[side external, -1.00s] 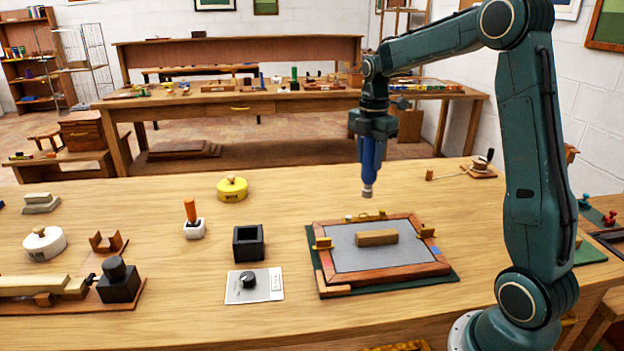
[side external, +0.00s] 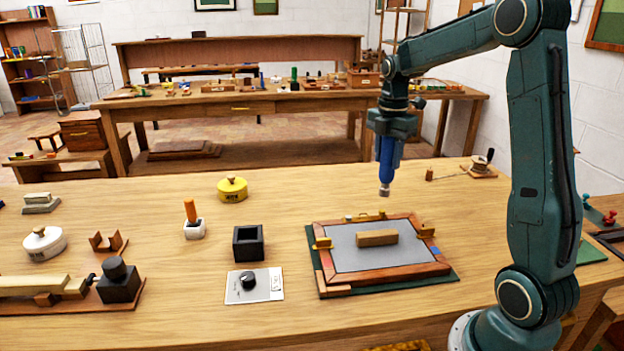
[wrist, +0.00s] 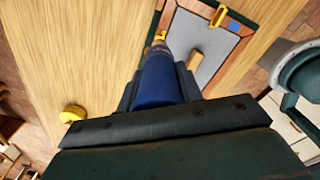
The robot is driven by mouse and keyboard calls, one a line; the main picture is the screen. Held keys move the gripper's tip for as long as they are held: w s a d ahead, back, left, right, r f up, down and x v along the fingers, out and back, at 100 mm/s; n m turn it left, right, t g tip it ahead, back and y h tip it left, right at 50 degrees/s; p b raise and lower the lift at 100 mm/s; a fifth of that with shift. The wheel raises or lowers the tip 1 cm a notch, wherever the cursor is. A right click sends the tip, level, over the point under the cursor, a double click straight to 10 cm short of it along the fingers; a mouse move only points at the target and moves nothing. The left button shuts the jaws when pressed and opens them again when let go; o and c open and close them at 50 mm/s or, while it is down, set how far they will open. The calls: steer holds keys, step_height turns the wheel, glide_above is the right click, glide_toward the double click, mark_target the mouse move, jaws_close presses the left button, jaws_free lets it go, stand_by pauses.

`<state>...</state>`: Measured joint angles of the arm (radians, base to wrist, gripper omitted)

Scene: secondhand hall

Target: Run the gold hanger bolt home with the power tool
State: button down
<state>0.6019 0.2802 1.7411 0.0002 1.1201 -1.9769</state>
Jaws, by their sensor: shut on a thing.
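My gripper (side external: 390,136) is shut on a blue power tool (side external: 386,163), which points straight down with its grey nose above the table. The tool also fills the middle of the wrist view (wrist: 158,82). The nose is above and apart from the wooden picture frame (side external: 392,279), near its far edge. Which fitting carries the bolt is too small to tell. A wooden block (side external: 377,237) lies on the frame's grey panel.
The frame lies on a green mat (side external: 445,277). To its left are a black open box (side external: 248,243), a dial plate (side external: 254,286), an orange-handled tool in a white holder (side external: 192,222) and a yellow tin (side external: 232,190). The table's far middle is clear.

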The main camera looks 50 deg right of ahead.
mark_target(386, 178)
steer(key=shift+f, duration=2.1)
steer(key=shift+f, duration=1.2)
stand_by(2.9)
steer(key=c, duration=1.7)
jaws_free()
jaws_close()
steer(key=shift+r, duration=2.6)
